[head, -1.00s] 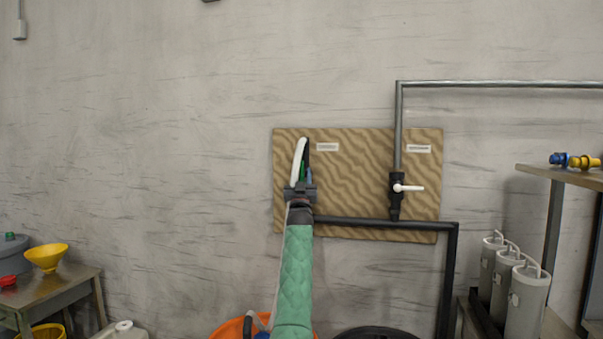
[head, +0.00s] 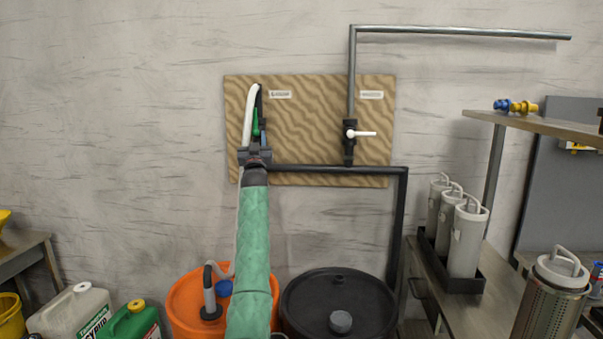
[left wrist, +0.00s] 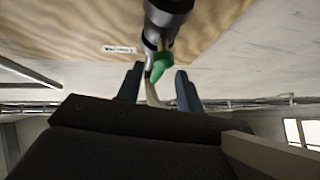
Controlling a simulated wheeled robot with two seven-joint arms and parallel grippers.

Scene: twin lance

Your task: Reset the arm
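My left arm, in a green sleeve, reaches up to the patterned wall board (head: 310,140) in the head view. My left gripper (head: 256,150) is at the board's left side, below a green valve handle (head: 255,122) and a white curved hose (head: 248,108). In the left wrist view my left gripper (left wrist: 158,88) has its two fingers apart. The green handle (left wrist: 160,66) shows just beyond and between the fingertips; I cannot tell whether they touch it. My right gripper is not in view.
A second valve with a white handle (head: 362,133) sits on the board's right side. Below stand an orange bucket (head: 183,300) and a black drum (head: 340,305). A bench with grey canisters (head: 467,240) and a shelf (head: 560,127) are at right. Jugs (head: 75,312) stand at lower left.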

